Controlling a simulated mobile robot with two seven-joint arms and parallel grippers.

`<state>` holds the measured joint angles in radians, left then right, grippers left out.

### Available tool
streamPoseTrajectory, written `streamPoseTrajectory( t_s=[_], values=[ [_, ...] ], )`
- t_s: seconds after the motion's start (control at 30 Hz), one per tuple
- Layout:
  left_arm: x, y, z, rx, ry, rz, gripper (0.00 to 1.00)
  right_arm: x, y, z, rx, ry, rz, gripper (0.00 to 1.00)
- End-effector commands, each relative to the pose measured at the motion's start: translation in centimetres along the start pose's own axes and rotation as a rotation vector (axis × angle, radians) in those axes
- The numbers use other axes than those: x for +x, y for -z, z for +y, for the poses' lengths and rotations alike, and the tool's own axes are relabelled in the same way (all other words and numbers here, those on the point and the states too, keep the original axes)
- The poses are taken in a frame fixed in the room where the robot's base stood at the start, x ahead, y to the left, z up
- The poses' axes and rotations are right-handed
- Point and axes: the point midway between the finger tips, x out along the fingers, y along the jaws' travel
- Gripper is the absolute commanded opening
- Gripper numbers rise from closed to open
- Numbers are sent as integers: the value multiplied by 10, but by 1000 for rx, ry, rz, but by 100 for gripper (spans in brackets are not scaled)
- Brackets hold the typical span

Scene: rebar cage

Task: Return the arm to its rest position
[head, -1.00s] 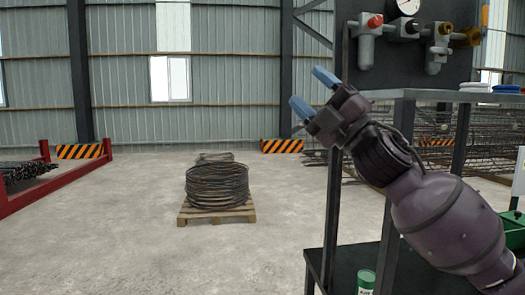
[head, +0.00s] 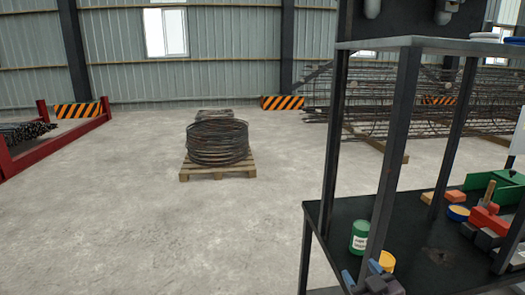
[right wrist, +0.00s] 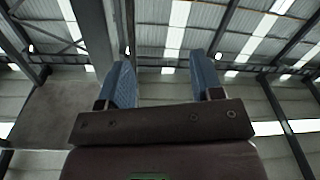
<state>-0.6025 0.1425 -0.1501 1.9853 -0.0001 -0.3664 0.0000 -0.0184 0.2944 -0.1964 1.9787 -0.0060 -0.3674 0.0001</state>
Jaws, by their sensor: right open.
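My right gripper (head: 362,272) shows at the bottom edge of the head view, low in front of the dark workbench shelf. Most of the arm is below the frame. In the right wrist view its two blue fingers (right wrist: 163,80) stand apart with nothing between them, and the roof and wall of the hall lie beyond. My left gripper is in neither view.
The black metal rack (head: 392,150) stands close on the right. Wire coils (head: 217,142) sit on a pallet (head: 218,172). The concrete floor (head: 130,230) at left is clear.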

Motion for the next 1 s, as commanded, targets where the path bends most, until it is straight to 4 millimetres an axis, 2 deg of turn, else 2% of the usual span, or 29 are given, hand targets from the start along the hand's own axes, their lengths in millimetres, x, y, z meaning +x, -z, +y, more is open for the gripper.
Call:
streamPoseTrajectory(
  t_s=[0.03,0.2,0.4,0.5,0.6,0.7,1.0],
  values=[
    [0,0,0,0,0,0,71,-17,-26,-4,35,-9,-52,60],
    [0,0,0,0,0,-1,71,-74,-95,-18,119,-42,-202,60],
    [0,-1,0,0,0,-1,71,-151,-165,-38,201,-81,-381,60],
    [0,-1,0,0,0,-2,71,-185,-188,-48,228,-92,-453,60],
    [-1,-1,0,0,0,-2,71,-210,-203,-54,242,-98,-504,60],
    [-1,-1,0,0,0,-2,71,-225,-211,-57,246,-100,-533,60],
    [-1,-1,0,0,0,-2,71,-230,-214,-58,247,-100,-542,60]
  ],
)
